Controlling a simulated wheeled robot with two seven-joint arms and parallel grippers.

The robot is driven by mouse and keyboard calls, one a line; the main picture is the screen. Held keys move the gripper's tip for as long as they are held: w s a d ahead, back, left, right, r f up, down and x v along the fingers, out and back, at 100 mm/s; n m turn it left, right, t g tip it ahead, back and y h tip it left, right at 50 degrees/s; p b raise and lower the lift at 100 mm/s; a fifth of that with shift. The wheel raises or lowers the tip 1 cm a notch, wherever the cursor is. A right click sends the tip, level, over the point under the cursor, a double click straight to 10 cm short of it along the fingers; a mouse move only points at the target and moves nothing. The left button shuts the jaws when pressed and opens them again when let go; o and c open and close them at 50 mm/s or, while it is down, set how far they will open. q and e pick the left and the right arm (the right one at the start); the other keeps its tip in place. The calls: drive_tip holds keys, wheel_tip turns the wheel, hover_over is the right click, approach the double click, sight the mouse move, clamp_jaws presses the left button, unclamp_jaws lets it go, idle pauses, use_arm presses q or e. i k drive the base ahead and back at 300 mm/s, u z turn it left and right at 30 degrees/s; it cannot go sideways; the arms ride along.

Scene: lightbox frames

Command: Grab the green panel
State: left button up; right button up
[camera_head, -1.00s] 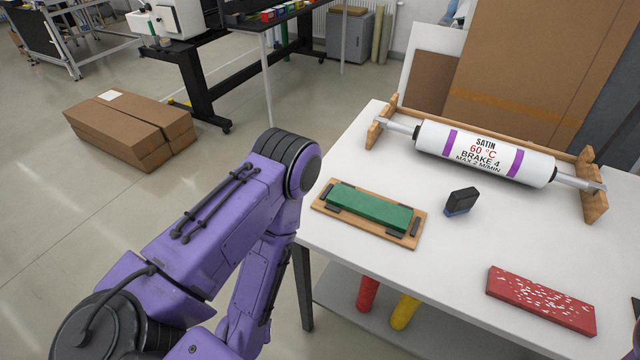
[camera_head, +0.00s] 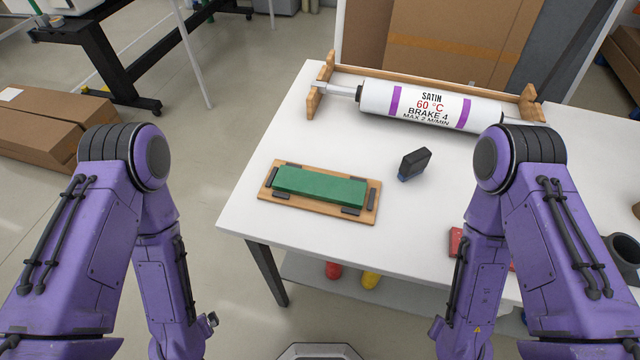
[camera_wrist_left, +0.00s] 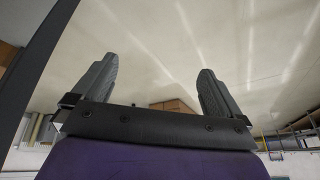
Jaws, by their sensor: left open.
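The green panel (camera_head: 320,185) is a flat block lying in a wooden frame (camera_head: 270,199) with dark clips around it, near the left front of the white table. My left gripper (camera_wrist_left: 158,65) shows in the left wrist view with its two fingers apart and nothing between them. In the head view my left arm is left of the table, with its hand low and not clearly seen. My right arm stands over the table's right side; its gripper is not visible.
A white roller (camera_head: 430,104) rests in a wooden stand at the back of the table (camera_head: 300,130). A black block (camera_head: 414,163) stands right of the panel. A red piece (camera_head: 455,240) is partly hidden behind my right arm. Cardboard boxes (camera_head: 40,130) lie on the floor at left.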

sight(336, 190)
drive_tip(key=z, duration=0.05)
drive_tip(key=k, duration=0.5)
drive_tip(key=z, duration=2.6)
drive_tip(key=k, duration=0.9)
drive_tip(key=u, duration=1.1)
